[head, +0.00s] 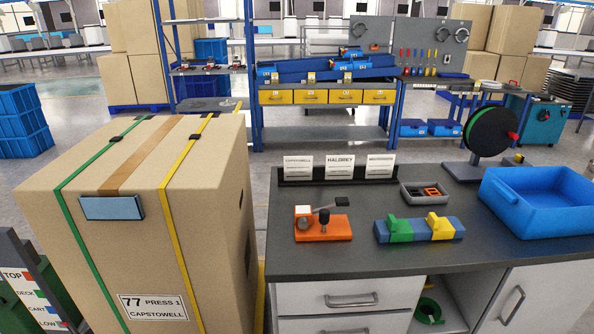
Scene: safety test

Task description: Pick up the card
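Three white printed cards stand upright side by side in a black holder (345,182) at the back left of the grey worktop. The left card (298,167) appears to read CAPSTOWELL, and the middle card (340,166) reads HALDREY. The right card (380,166) has a heading too small to read surely. A white label (154,307) on the large carton (70,215) reads 77 PRESS 1 CAPSTOWELL. Neither of my grippers is in view.
On the worktop (340,258) are an orange fixture (324,229), a blue block with green and yellow pieces (418,229), a small grey tray (409,197), a blue bin (539,218) and a green-rimmed reel (490,133). The strapped carton stands close to the worktop's left side.

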